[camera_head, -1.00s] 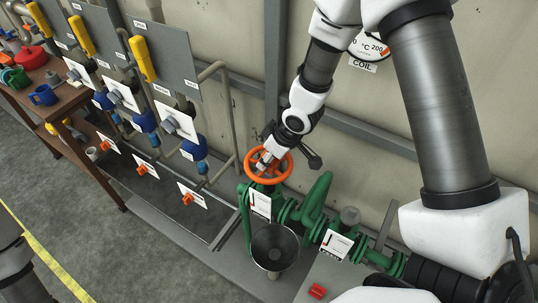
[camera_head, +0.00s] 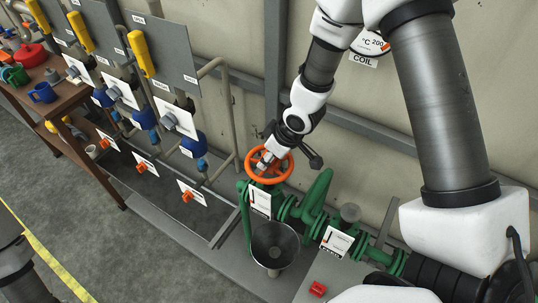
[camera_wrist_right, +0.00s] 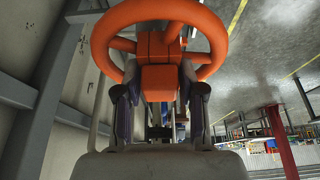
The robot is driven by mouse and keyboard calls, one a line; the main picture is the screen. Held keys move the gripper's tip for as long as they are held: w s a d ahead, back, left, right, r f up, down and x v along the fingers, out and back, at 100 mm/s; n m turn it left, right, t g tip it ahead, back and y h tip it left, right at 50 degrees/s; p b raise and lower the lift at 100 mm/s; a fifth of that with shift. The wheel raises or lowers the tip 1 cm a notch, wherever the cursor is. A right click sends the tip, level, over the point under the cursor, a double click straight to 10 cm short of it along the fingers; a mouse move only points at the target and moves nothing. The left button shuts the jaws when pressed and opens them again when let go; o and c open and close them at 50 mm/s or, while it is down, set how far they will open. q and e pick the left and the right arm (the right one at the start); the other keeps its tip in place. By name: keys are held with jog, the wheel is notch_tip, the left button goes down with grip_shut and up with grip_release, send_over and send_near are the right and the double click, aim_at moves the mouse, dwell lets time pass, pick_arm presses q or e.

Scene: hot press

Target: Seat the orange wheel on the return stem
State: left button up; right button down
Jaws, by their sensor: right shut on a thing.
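The orange wheel (camera_head: 289,163) is in the middle of the head view, above the green pipework (camera_head: 318,195). My right gripper (camera_head: 268,160) reaches down to it and is shut on its hub. In the right wrist view the wheel (camera_wrist_right: 219,25) fills the top, with its orange hub between the two fingers of the gripper (camera_wrist_right: 158,80). The return stem is hidden under the wheel and gripper, so I cannot tell whether the wheel touches it. My left gripper is not in view; only part of my left arm shows at the lower left.
A grey funnel (camera_head: 275,240) stands just in front of the green pipes. White label cards (camera_head: 261,202) hang near the wheel. Grey panels with yellow handles (camera_head: 142,54) line the wall at left. A brown bench (camera_head: 84,150) holds a blue mug (camera_head: 43,93).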

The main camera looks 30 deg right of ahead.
jog(key=shift+f, duration=0.1)
dwell(0.3)
jog(key=shift+w+f+b, duration=0.1)
jog(key=shift+f+b, duration=0.25)
jog(key=shift+f, duration=0.3)
jog(key=c, duration=0.6)
grip_release()
jog(key=shift+r, duration=0.1)
notch_tip(320, 180, up, 8)
jog(key=p, duration=0.8)
